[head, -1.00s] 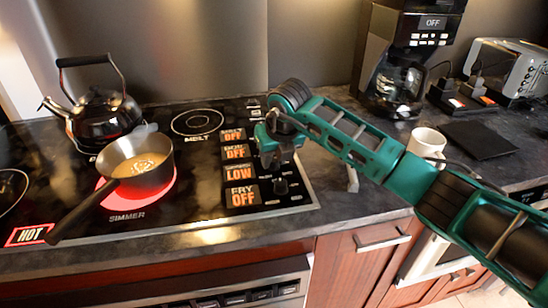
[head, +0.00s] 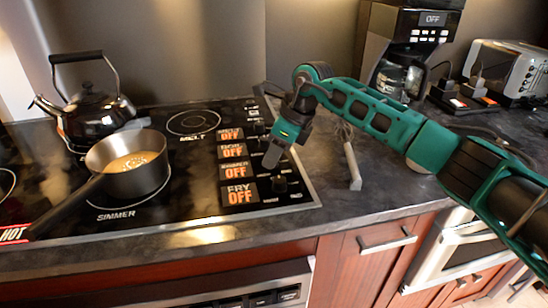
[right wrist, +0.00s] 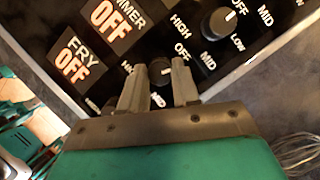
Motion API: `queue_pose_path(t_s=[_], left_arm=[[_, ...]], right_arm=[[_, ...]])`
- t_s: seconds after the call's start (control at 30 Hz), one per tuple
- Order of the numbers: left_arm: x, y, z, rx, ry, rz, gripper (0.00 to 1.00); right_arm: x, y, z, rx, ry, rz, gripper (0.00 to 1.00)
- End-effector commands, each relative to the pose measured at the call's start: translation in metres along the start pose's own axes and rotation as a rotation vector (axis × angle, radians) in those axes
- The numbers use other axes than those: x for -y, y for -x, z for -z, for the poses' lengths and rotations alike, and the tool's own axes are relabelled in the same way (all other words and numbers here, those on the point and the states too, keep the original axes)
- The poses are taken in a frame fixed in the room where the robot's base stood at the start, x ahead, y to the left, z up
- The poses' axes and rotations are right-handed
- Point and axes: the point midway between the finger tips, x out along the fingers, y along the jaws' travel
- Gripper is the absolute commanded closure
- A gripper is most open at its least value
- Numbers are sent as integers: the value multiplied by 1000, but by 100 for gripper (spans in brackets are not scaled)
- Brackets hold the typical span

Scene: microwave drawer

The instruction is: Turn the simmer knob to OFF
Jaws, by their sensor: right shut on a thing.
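The simmer knob (right wrist: 160,72) is a small dark knob between the two fingertips of my right gripper (right wrist: 160,85) in the right wrist view. The gripper is shut on it. In the head view my right gripper (head: 271,157) reaches down over the column of knobs and hides the simmer knob. The simmer display (head: 234,172) reads OFF in orange. The simmer burner, under the saucepan (head: 127,164), is dark. The left gripper is not in view.
The fry knob (head: 279,185) is close to the gripper at the front. Another knob (right wrist: 222,22) is beside the fingers in the right wrist view. A black kettle (head: 98,115) stands behind the saucepan. A whisk (head: 352,165) lies right of the cooktop.

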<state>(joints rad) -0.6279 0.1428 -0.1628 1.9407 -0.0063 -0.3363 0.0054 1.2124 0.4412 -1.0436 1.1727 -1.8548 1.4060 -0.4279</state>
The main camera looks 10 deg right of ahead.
Motion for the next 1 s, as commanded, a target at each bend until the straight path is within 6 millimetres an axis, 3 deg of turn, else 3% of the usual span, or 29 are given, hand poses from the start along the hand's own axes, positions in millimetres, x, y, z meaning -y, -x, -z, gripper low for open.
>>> queue_pose_path(t_s=[0.43,1.0], left_arm=[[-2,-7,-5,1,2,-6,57],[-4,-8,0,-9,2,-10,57]], right_arm=[[2,0,-1,1,229,-91,100],[3,1,-1,1,270,-107,100]])
